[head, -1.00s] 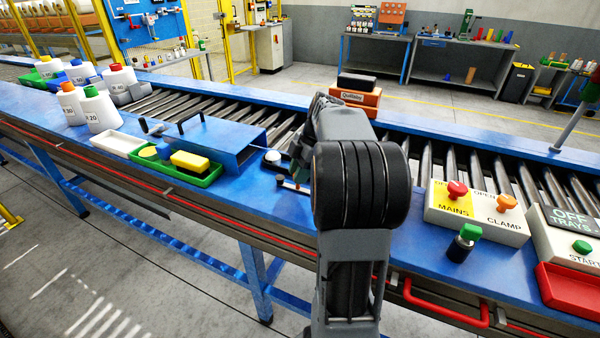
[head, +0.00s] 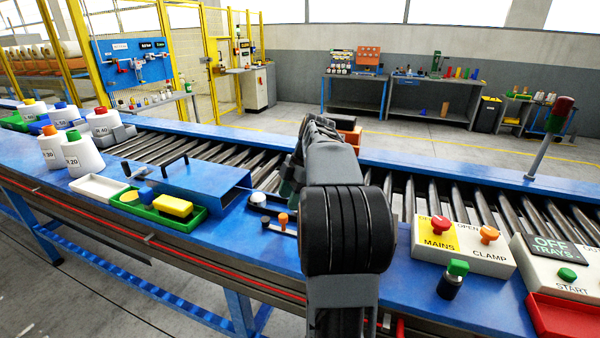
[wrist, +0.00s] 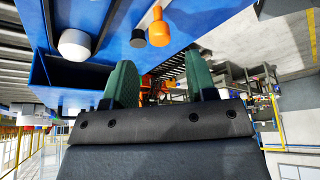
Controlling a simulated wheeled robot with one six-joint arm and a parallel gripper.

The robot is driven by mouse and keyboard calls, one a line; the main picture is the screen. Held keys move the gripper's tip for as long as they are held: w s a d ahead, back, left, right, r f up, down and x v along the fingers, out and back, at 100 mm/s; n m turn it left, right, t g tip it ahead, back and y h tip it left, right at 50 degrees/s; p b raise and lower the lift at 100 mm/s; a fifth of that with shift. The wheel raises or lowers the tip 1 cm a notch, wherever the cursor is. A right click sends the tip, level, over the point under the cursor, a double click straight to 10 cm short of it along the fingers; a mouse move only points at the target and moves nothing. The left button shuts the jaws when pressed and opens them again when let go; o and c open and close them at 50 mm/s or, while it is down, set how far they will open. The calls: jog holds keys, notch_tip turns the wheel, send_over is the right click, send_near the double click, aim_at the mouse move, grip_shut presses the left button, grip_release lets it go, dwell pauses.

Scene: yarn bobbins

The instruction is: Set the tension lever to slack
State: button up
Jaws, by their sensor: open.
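My gripper (wrist: 162,85) is open and empty, its two green fingers apart in the wrist view. An upright lever with an orange knob (wrist: 158,28) shows ahead of and above the fingers there, apart from them. A black round part (wrist: 138,38) sits beside the knob. In the head view the orange knob (head: 283,218) stands on the blue bench edge, just left of my arm. No label is readable on it, so I cannot tell its setting or be sure it is the tension lever.
A white dome (head: 258,197) stands beside the knob. A blue box cover (head: 205,178) and a green tray (head: 196,222) with a yellow block lie left. The mains and clamp panel (head: 462,246) stands right. Rollers (head: 405,190) run behind.

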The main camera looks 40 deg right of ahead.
jog(key=v, duration=0.8)
jog(key=shift+p, duration=0.45)
jog(key=shift+r, duration=0.1)
jog(key=s+a+f+m+h, duration=0.2)
jog(key=a+f+m, duration=0.25)
jog(key=a, duration=0.55)
jog(key=s+a+f+m+h, duration=0.1)
jog(key=s+a+f+m, duration=0.25)
jog(key=a+m, duration=0.4)
jog(key=s+a+f+m+t+h, duration=0.1)
jog(key=s+a+f+m+t, duration=0.1)
jog(key=s+a+f, duration=0.3)
notch_tip(320, 180, down, 3)
jog(key=shift+a+r+m+t, duration=0.1)
jog(key=shift+a+m+t, duration=0.25)
jog(key=shift+a, duration=0.65)
